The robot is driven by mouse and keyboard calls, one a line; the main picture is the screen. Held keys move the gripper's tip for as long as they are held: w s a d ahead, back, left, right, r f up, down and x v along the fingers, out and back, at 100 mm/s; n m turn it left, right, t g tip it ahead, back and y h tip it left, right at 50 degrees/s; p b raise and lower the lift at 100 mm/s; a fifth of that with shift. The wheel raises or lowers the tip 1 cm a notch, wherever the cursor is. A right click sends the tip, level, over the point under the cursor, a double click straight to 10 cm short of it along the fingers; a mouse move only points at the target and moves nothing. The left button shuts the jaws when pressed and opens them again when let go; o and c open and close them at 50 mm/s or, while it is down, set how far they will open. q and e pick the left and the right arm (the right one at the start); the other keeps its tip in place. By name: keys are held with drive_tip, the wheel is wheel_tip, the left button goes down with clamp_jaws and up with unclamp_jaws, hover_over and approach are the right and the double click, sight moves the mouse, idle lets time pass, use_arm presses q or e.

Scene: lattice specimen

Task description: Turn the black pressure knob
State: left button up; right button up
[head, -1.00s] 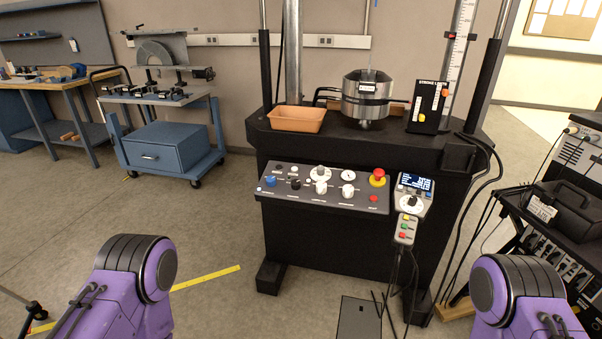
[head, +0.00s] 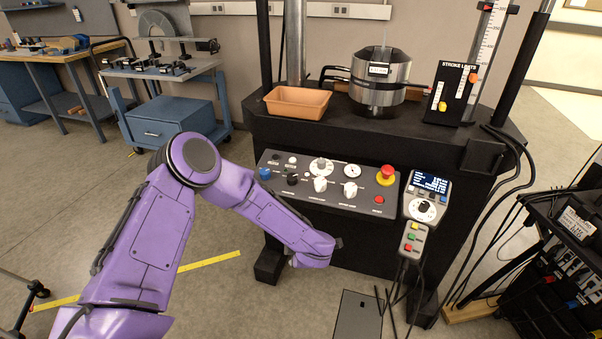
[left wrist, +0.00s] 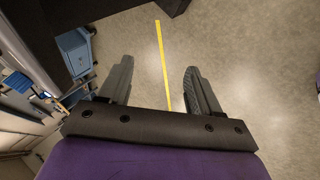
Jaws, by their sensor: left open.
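The black knob (head: 292,179) sits on the sloped control panel (head: 335,201) at the front of the black test machine, on the panel's left half beside a blue knob (head: 265,173). My left arm comes in from the left, and its wrist end is in front of and below the panel, apart from the knob. The fingers of my left gripper are hard to make out in the head view. In the left wrist view my left gripper (left wrist: 160,88) is open and empty, with bare floor beyond it. My right gripper is not in view.
White knobs (head: 320,184) and a red emergency button (head: 386,174) share the panel. A display unit (head: 429,194) and a button pendant (head: 413,239) with hanging cables are at its right. A terracotta tray (head: 297,102) stands on the machine's ledge. Floor to the left is open.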

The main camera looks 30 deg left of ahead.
use_arm(q)
drive_tip(key=w+a+r+n+h, duration=0.1)
drive_tip(key=w+a+r+n, duration=0.3)
drive_tip(key=w+r+n, duration=0.45)
drive_tip(key=n+h, duration=0.4)
drive_tip(key=n, duration=0.2)
approach(292, 176)
drive_tip(key=p+x, duration=0.1)
drive_tip(key=x, duration=0.8)
drive_tip(key=c, duration=1)
